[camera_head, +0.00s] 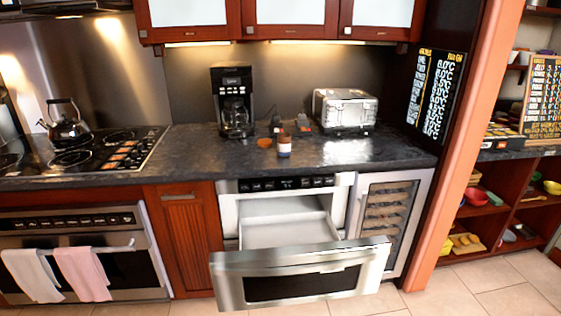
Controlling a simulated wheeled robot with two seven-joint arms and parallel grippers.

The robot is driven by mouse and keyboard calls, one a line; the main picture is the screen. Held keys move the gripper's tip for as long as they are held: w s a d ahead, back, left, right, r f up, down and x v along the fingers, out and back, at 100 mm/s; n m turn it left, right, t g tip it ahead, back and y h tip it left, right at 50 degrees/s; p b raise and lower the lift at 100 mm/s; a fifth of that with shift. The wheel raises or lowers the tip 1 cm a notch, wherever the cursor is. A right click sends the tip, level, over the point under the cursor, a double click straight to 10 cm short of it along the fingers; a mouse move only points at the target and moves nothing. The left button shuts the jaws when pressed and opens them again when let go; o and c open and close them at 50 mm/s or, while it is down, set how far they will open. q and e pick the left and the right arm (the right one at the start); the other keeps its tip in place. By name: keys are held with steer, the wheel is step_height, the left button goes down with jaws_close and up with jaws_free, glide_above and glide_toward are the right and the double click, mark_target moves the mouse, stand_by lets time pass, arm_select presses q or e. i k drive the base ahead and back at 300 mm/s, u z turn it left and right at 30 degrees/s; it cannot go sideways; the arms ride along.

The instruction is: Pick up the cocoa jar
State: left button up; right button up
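A small jar (284,147) with a pale label and a reddish-brown upper part stands upright on the dark countertop (365,152), near its front edge, above the open microwave drawer. It looks like the cocoa jar, but its label is too small to read. Neither of my grippers shows in the head view, and nothing is seen touching the jar.
The microwave drawer (300,272) is pulled out below the jar and looks empty. An orange bowl (264,142) sits just left of the jar, small items (303,123) behind it. A coffee maker (233,102) and toaster (345,110) flank it. The floor right of the drawer is clear.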

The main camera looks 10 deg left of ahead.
mark_target(284, 139)
steer(key=z, duration=0.35)
steer(key=k, duration=0.25)
steer(key=u, duration=1.85)
steer(key=i, duration=1.4)
steer(key=z, duration=0.55)
steer(key=i, duration=1.1)
steer(key=z, duration=1.1)
